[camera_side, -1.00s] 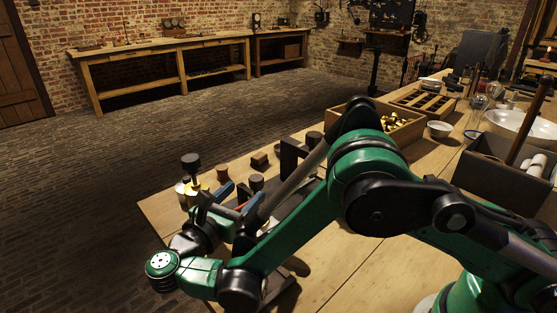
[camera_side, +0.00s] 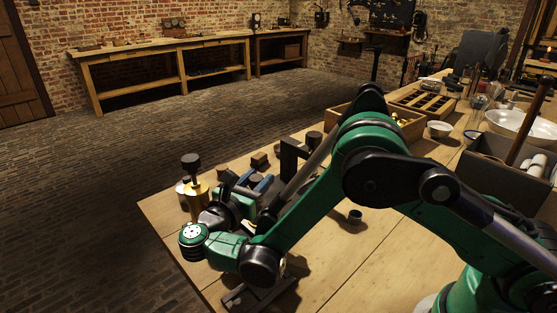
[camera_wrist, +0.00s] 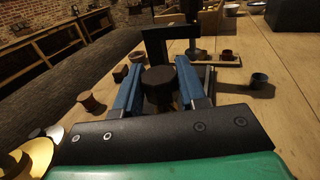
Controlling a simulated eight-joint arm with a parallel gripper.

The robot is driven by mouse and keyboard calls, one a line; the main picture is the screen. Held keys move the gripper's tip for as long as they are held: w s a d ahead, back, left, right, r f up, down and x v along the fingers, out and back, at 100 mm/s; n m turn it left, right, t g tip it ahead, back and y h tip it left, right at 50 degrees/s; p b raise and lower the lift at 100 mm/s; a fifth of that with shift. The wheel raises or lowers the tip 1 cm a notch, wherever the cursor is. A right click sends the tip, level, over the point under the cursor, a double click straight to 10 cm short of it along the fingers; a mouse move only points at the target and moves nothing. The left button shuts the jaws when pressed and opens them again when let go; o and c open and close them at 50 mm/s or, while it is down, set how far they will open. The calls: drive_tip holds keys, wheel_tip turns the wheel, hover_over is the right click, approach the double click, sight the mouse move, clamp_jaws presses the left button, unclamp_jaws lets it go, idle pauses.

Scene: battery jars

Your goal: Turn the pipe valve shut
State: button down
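My gripper (camera_wrist: 158,62) has two blue fingers standing apart. It also shows in the side view (camera_side: 253,180), low over the near left part of the bench. A dark round knob (camera_wrist: 158,84) lies between the fingers in the wrist view. I cannot tell whether they touch it, and its lower part is mostly hidden. A black upright bracket (camera_wrist: 154,48) stands just beyond the fingertips; it also shows in the side view (camera_side: 289,158). I cannot make out a pipe valve for certain in either view.
A brass cylinder with a dark knob (camera_side: 192,165) stands left of my gripper. A wooden spool (camera_wrist: 91,103) and small blocks stand nearby. A small dark cup (camera_side: 355,216) stands to the right. A divided wooden tray (camera_side: 424,103) is farther back.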

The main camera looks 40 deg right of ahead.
drive_tip(key=shift+n+t+y, duration=0.9)
drive_tip(key=shift+n+t, duration=0.2)
drive_tip(key=shift+t, duration=0.35)
drive_tip(key=shift+n+t+y, duration=0.9)
drive_tip(key=shift+n+t, duration=0.2)
drive_tip(key=shift+t, duration=0.35)
drive_tip(key=c, duration=0.5)
unclamp_jaws()
drive_tip(key=shift+a, duration=0.1)
drive_tip(key=shift+s+a, duration=0.3)
drive_tip(key=shift+s+a+r, duration=0.25)
drive_tip(key=shift+r, duration=0.9)
drive_tip(key=shift+s+a+r, duration=0.2)
drive_tip(key=shift+r, duration=1)
drive_tip(key=shift+s+a+r, duration=0.25)
drive_tip(key=shift+r, duration=0.9)
